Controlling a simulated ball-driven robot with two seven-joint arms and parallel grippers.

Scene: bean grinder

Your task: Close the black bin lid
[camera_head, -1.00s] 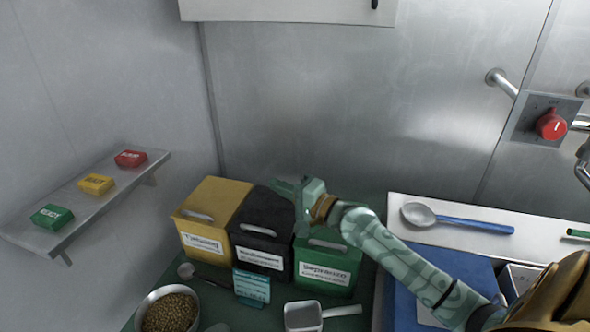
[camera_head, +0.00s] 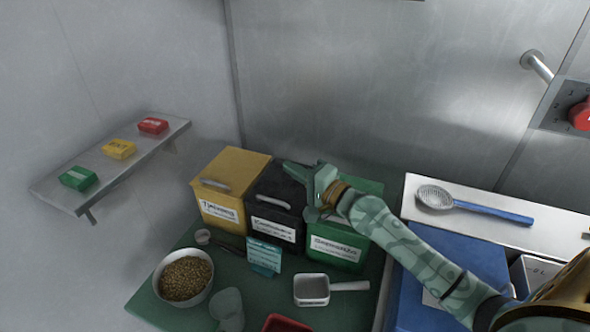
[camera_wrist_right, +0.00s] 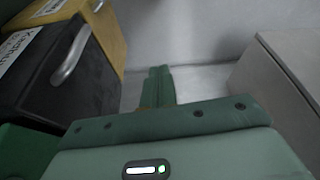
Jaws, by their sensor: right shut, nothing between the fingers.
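The black bin (camera_head: 275,226) stands between the yellow bin (camera_head: 218,208) and the green bin (camera_head: 335,247) in the head view. Its lid lies flat on top as far as I can see, with a metal handle at the front; my gripper hides part of its right side. My right gripper (camera_head: 288,166) is shut and empty, above the rear right of the black bin, beside the green bin. In the right wrist view its fingers (camera_wrist_right: 160,86) are together, and the black bin (camera_wrist_right: 75,80) with its handle is at left, apart from them. My left gripper is not in view.
In front stand a bowl of beans (camera_head: 186,278), a small teal sign (camera_head: 264,256) and a white scoop (camera_head: 312,289). A shelf (camera_head: 115,160) with three coloured boxes is at left. A blue-handled strainer (camera_head: 470,205) lies on the ledge at right.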

